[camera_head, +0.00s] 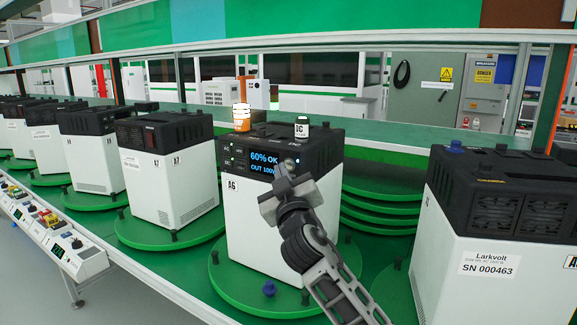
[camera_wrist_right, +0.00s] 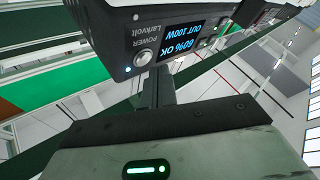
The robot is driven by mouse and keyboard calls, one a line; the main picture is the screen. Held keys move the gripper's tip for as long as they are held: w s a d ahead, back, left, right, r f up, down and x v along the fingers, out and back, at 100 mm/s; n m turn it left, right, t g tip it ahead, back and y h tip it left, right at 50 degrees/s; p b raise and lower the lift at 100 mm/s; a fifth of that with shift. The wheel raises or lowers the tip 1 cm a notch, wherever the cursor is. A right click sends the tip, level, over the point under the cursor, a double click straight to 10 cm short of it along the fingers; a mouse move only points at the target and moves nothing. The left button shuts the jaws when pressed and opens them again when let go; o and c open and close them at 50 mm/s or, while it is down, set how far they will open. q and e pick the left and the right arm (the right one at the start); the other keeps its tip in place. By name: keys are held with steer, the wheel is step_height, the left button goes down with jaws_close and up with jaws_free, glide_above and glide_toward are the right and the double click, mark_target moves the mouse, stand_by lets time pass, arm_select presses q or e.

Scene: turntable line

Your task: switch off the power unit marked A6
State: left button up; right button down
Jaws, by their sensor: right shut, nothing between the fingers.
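The power unit marked A6 (camera_head: 262,225) is a white box with a black top. It stands on a green turntable in the middle of the head view. Its lit display (camera_head: 264,163) reads 60% OK, OUT 100W. The wrist view shows the display (camera_wrist_right: 182,42) upside down, with a round silver POWER button (camera_wrist_right: 143,60) beside it and a small lit blue light. My right gripper (camera_head: 279,170) is shut and empty at the unit's front panel, near the button. In the wrist view its fingers (camera_wrist_right: 161,78) end close beside the button; contact cannot be told. My left gripper is not in view.
Unit A7 (camera_head: 168,180) stands to the left, and a Larkvolt unit (camera_head: 488,240) to the right, each on a green turntable. A control rail (camera_head: 60,240) runs along the left.

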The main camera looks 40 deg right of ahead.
steer(key=shift+d, duration=0.1)
stand_by(1.8)
steer(key=shift+w+d, duration=0.15)
steer(key=shift+d, duration=0.15)
steer(key=shift+w+d, duration=0.15)
steer(key=shift+d, duration=0.2)
stand_by(0.8)
steer(key=shift+a, duration=0.15)
steer(key=shift+s+a, duration=0.3)
steer(key=shift+a, duration=0.3)
steer(key=a, duration=0.1)
steer(key=s+a, duration=0.1)
steer(key=a, duration=0.1)
steer(key=s+a, duration=0.1)
steer(key=shift+a, duration=0.3)
stand_by(0.8)
